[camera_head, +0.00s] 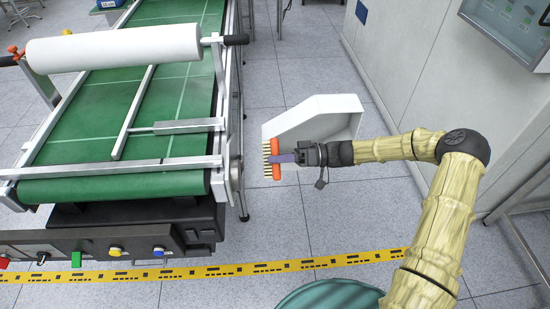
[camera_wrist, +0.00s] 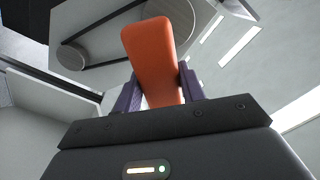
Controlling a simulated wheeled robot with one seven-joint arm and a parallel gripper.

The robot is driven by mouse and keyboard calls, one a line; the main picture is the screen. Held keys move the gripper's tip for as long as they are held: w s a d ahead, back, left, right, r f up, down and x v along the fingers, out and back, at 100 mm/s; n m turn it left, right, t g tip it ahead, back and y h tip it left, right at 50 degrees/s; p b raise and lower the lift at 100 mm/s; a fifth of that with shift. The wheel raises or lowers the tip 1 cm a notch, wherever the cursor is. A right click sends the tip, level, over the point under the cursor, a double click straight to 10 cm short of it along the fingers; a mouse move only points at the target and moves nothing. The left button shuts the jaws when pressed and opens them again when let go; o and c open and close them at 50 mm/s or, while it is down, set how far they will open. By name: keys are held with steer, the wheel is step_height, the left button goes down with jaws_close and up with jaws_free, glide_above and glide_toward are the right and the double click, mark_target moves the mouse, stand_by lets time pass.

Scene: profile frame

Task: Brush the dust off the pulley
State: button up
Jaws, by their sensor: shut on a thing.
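My gripper (camera_head: 285,158) is shut on a brush with an orange body (camera_head: 276,172) and pale bristles. The bristles point left, toward the conveyor's side, with a gap between. In the wrist view, the brush's orange back (camera_wrist: 155,58) stands between the two purple fingers of my gripper (camera_wrist: 158,92). Beyond it, a dark belt runs around a small grey pulley (camera_wrist: 72,56) and a larger round pulley partly hidden behind the brush. In the head view, the pulley (camera_head: 236,174) shows only edge-on at the conveyor's right side. Dust on it cannot be made out.
The green conveyor (camera_head: 120,187) with a white roll (camera_head: 115,48) fills the left. A white open-sided housing (camera_head: 335,104) lies behind my gripper. A control panel with buttons (camera_head: 115,251) is at front left. Yellow tape (camera_head: 290,265) crosses the floor. A grey cabinet wall stands right.

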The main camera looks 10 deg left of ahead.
steer(key=shift+v, duration=1.2)
steer(key=s+d+r+m+t+h+p, duration=0.2)
steer(key=d+r+m+t+p, duration=0.8)
steer(key=p, duration=2.3)
steer(key=s+d+r+t, duration=0.2)
steer(key=d+r+t, duration=0.3)
steer(key=d+r, duration=0.4)
steer(key=shift+d+h, duration=0.4)
steer(key=shift+d, duration=0.5)
steer(key=shift+w+f, duration=0.1)
